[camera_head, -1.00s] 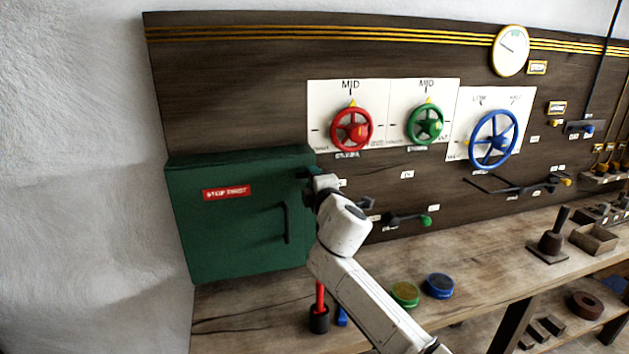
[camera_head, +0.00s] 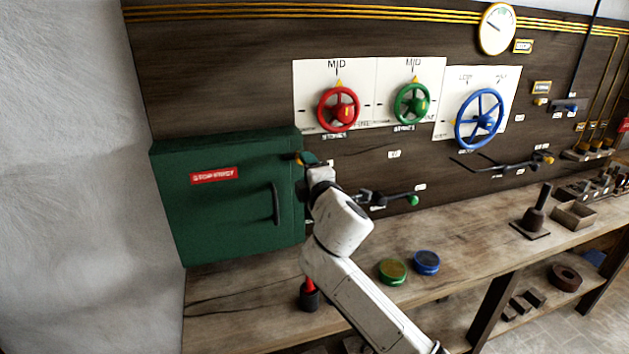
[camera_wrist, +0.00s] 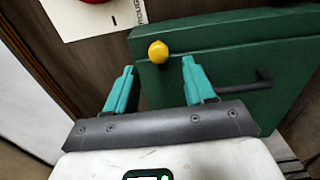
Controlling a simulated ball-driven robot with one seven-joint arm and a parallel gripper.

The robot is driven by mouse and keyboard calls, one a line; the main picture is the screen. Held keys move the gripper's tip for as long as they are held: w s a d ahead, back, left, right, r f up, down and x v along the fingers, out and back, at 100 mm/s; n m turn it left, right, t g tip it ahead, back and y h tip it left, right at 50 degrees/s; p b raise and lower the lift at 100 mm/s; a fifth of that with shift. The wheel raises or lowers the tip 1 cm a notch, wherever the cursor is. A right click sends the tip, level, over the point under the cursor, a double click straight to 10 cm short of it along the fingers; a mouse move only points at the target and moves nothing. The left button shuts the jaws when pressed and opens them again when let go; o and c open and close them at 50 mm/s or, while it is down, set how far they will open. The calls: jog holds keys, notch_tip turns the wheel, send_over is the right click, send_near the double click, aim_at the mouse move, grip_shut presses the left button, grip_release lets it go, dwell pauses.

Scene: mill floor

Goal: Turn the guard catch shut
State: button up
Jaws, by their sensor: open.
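The guard is a dark green box door (camera_head: 225,215) with a red label, on the left of the wall board; it looks closed in the head view. Its dark handle (camera_head: 276,204) also shows in the wrist view (camera_wrist: 240,85). The catch shows as a yellow knob (camera_wrist: 157,51) at the door's edge in the wrist view, and as a small yellow spot in the head view (camera_head: 300,159). My gripper (camera_wrist: 157,78) is open, its teal fingers apart, with the knob just beyond and between the fingertips. I cannot tell whether they touch it. In the head view my wrist partly hides the catch.
Red (camera_head: 338,109), green (camera_head: 411,104) and blue (camera_head: 479,119) handwheels are on the board above and right. A green-tipped lever (camera_head: 412,200) is right of my wrist. A red-handled tool (camera_head: 309,296) and green (camera_head: 392,271) and blue (camera_head: 426,262) discs are on the bench below.

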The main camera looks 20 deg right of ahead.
jog(key=shift+s, duration=2.8)
jog(key=s+d+f+m+g+h, duration=0.15)
jog(key=s+f+m+g, duration=0.35)
jog(key=s+f, duration=0.6)
jog(key=s+d+f+m+g, duration=0.25)
jog(key=s+f+m, duration=0.5)
jog(key=f, duration=0.55)
jog(key=s+d+f+m+g, duration=0.1)
jog(key=s+f+m+g, duration=0.1)
jog(key=s, duration=0.8)
jog(key=s+d+f+m+g+y, duration=0.1)
jog(key=s+f+g, duration=0.3)
jog(key=s, duration=0.6)
jog(key=s+d+f+m+g, duration=0.2)
jog(key=s+f+m+g, duration=0.1)
jog(key=s, duration=0.7)
jog(key=shift+s+f, duration=0.35)
jog(key=shift+f, duration=0.4)
jog(key=shift+d+g, duration=0.1)
jog(key=shift+g, duration=0.15)
